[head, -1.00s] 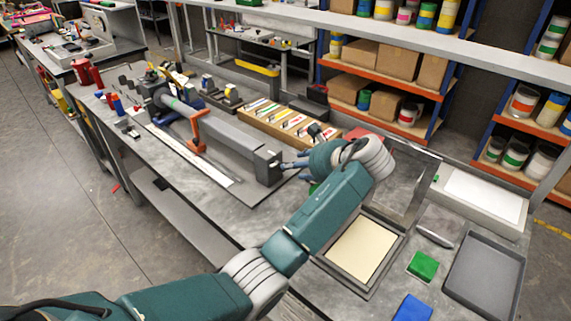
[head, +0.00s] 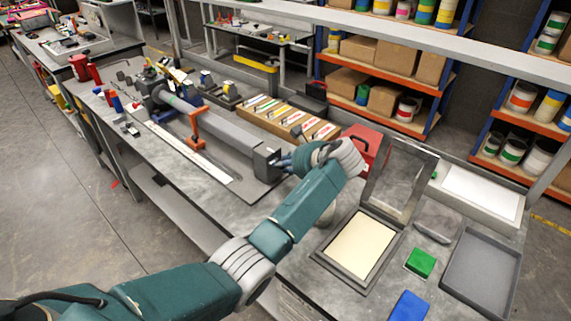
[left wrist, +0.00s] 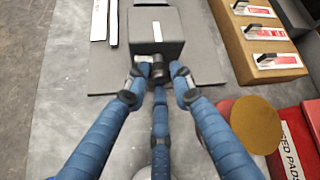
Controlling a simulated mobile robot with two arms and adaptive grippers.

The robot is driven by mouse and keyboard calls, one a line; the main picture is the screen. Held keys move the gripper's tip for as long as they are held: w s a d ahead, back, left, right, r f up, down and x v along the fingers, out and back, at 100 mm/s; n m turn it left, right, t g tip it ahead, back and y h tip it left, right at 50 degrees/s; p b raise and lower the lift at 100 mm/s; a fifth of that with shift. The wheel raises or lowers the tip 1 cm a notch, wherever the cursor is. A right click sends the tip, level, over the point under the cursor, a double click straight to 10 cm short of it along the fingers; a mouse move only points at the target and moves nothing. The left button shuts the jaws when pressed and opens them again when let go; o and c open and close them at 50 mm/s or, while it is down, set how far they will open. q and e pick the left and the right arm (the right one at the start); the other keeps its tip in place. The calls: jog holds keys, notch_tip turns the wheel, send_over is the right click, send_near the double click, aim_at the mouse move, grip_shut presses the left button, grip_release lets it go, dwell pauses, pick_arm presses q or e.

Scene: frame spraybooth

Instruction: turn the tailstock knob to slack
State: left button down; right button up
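The grey tailstock block (head: 264,164) stands at the near right end of the long grey bar on the bench. It also fills the top middle of the left wrist view (left wrist: 172,22). The small dark tailstock knob (left wrist: 159,69) sticks out of its end face towards my left gripper. My left gripper (left wrist: 158,77) has its blue fingers spread around the knob, with a fingertip on each side and a third finger below. Narrow gaps seem to show beside the knob, so I see no firm grip. In the head view the gripper (head: 284,162) largely hides the knob. My right gripper is out of view.
An orange upright (head: 195,130) stands along the bar. A cardboard box with cards (head: 290,118) lies behind it, and a red box (head: 368,147) stands behind my wrist. An open grey frame (head: 362,245), a green block (head: 421,262) and a grey tray (head: 482,270) lie to the right.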

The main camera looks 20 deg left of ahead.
pick_arm(q)
jog(key=n+t, duration=0.2)
jog(key=t, duration=0.1)
jog(key=n+t+p, duration=0.1)
jog(key=shift+s+a+f+t+h, duration=0.1)
jog(key=shift+s+f+t+h, duration=0.2)
jog(key=shift+s+f+h, duration=0.1)
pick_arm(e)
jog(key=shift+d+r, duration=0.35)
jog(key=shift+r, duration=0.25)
pick_arm(q)
jog(key=shift+r+n, duration=0.1)
jog(key=shift+n, duration=0.2)
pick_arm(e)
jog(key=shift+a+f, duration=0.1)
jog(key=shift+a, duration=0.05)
pick_arm(q)
jog(key=c, duration=1.5)
grip_release()
jog(key=shift+o, duration=0.2)
jog(key=shift+r+t, duration=0.1)
jog(key=shift+t, duration=0.2)
